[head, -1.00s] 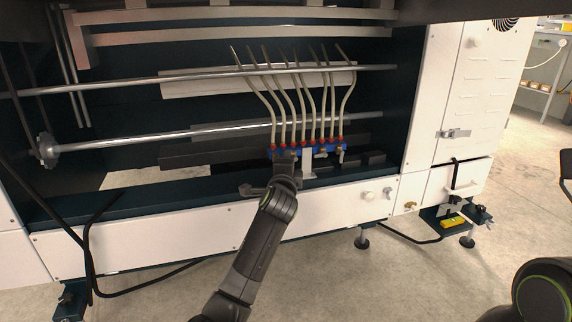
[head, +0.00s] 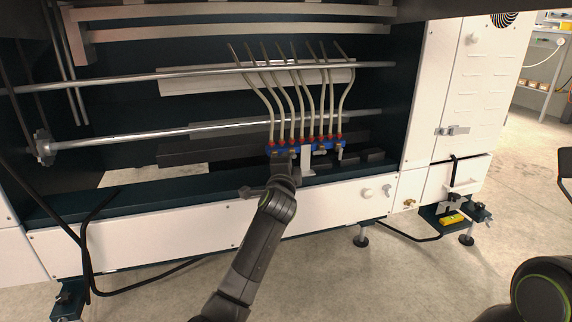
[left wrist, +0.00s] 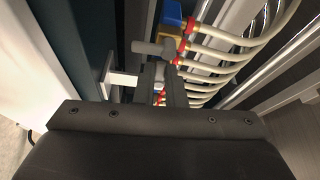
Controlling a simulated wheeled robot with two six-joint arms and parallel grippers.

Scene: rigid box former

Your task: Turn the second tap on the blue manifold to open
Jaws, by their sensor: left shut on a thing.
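The blue manifold (head: 330,146) is on the machine's lower rail, with red fittings and pale hoses along its top. My left gripper (head: 285,158) is at its left part and covers some of the taps. In the left wrist view, the manifold's blue end (left wrist: 172,14) is at the top, with a grey end tap (left wrist: 152,48) just beyond my fingers. The left fingers (left wrist: 164,88) are shut on a tap beside that end tap; the held handle is mostly hidden between them. My right gripper is out of view.
A pale bracket (head: 307,160) stands in front of the manifold, close to the right of my left gripper. Pale hoses (head: 271,98) rise to a metal rod (head: 200,76). A white panel (head: 330,203) runs below.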

